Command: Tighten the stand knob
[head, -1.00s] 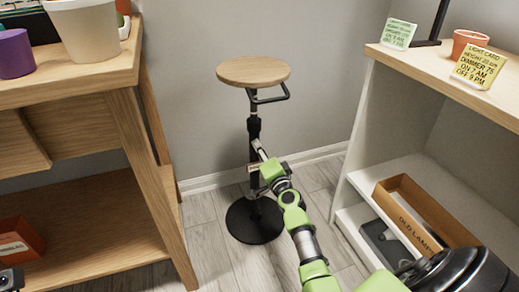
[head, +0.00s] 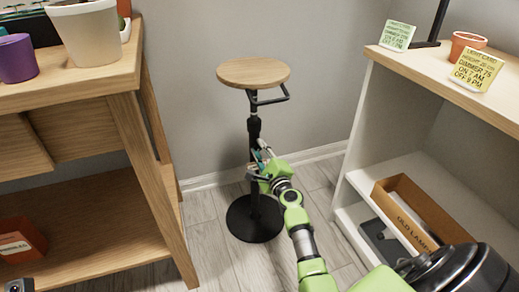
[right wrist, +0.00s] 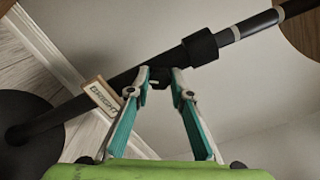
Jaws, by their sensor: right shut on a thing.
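The stand has a round wooden top (head: 253,72), a dark upright pole (head: 254,130) and a round black base (head: 254,219). In the right wrist view the pole (right wrist: 115,85) runs diagonally, with a thicker black collar (right wrist: 200,49). The small dark stand knob (right wrist: 159,80) sits beside the pole just below this collar, between my fingertips and partly hidden by them. My right gripper (right wrist: 161,76) is shut on it; in the head view the gripper (head: 262,160) is at the pole's middle. My left gripper does not show.
A lettered tag (right wrist: 102,95) hangs at the pole near my fingers. A wooden table (head: 100,100) with pots stands left. A white shelf unit (head: 365,130) holding a cardboard box (head: 425,207) stands right. Open floor (head: 215,245) lies around the base.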

